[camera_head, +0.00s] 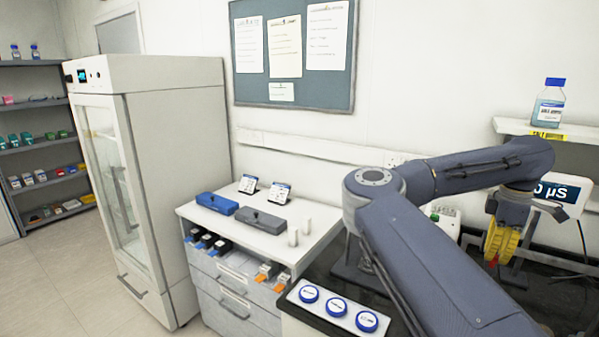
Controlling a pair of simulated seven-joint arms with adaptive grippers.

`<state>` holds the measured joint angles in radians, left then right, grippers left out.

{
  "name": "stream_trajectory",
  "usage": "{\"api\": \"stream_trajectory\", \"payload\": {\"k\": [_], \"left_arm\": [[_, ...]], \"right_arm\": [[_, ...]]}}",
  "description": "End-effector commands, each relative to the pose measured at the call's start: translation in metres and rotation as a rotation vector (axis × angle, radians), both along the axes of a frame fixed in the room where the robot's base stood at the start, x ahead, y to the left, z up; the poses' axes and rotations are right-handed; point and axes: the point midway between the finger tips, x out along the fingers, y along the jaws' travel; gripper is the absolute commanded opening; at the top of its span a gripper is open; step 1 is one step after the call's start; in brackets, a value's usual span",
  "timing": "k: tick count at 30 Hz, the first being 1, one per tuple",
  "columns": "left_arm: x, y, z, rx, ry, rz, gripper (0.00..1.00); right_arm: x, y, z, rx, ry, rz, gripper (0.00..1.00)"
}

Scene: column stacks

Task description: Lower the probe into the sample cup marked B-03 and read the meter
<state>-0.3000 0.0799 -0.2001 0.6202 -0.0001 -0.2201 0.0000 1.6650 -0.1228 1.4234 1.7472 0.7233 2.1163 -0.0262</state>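A white meter (571,193) stands at the right, partly cut by my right arm; its dark display reads "0 µS" as far as it shows. Three round cups (337,306) with blue rims and white labelled tops sit in a pale tray at the bottom centre. Their labels are too small to read, so I cannot tell which is B-03. My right gripper (493,255) points down below the meter's left side, with a yellow ribbed part at its end. I cannot tell whether that part is held, or whether the fingers are open. I cannot make out the probe. My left gripper is out of view.
A white cabinet (262,238) with drawers bears a blue case (217,203), a grey case (261,221) and small white cylinders. A glass-door fridge (170,90) stands left. A blue-capped bottle (548,108) stands on a shelf above the meter. My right arm hides much of the dark bench.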

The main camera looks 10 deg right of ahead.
Motion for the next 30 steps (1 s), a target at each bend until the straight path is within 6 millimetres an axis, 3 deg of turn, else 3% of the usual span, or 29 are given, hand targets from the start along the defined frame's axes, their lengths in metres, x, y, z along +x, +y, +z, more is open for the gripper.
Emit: {"api": "stream_trajectory", "payload": {"k": [8, 30], "left_arm": [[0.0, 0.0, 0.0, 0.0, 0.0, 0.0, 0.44], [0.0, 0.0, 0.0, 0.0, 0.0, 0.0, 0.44]], "right_arm": [[0.0, 0.0, -0.001, -0.001, -0.001, 0.001, 0.0], [0.0, 0.0, 0.049, -0.001, -0.001, 0.001, 0.0]]}}
